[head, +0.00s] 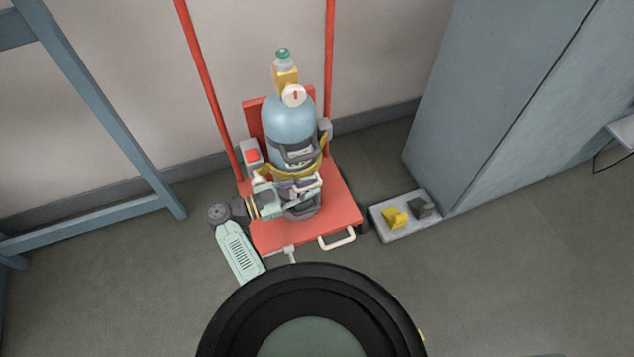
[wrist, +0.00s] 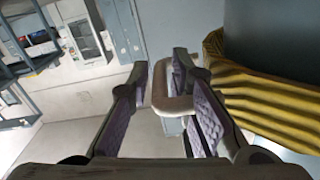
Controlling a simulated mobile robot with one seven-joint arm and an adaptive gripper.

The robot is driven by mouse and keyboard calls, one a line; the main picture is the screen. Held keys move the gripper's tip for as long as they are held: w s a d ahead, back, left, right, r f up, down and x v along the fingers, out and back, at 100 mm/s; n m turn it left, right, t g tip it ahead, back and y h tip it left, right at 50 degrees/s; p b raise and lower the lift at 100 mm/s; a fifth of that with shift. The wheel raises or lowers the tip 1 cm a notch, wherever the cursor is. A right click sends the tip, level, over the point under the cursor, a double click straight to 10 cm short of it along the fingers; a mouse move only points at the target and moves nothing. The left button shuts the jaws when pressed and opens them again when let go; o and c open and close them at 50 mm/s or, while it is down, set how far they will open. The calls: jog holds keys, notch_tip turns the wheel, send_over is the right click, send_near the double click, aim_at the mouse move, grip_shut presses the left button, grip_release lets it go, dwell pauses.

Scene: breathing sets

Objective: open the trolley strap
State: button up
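A yellow strap (head: 308,169) runs around the blue gas cylinder (head: 289,120), which stands upright on the red trolley (head: 338,205). In the wrist view the ribbed yellow strap (wrist: 265,95) fills the right side, against the cylinder (wrist: 275,35). A beige-brown loop-shaped lever (wrist: 158,88) on a grey mount shows between my gripper's fingers. My gripper (wrist: 163,85) has dark fingers with purple pads, set apart on either side of the lever; I cannot tell whether they touch it. In the head view my gripper (head: 303,188) is in front of the cylinder and hides part of the strap.
A grey tray (head: 390,230) with a yellow and a dark block lies right of the trolley, beside a tall grey cabinet (head: 480,100). A blue frame (head: 100,110) stands at left. A grey box with a red top (head: 251,157) is on the trolley's left. Floor at front right is clear.

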jog(key=shift+x, duration=1.35)
jog(key=shift+c, duration=0.4)
grip_shut()
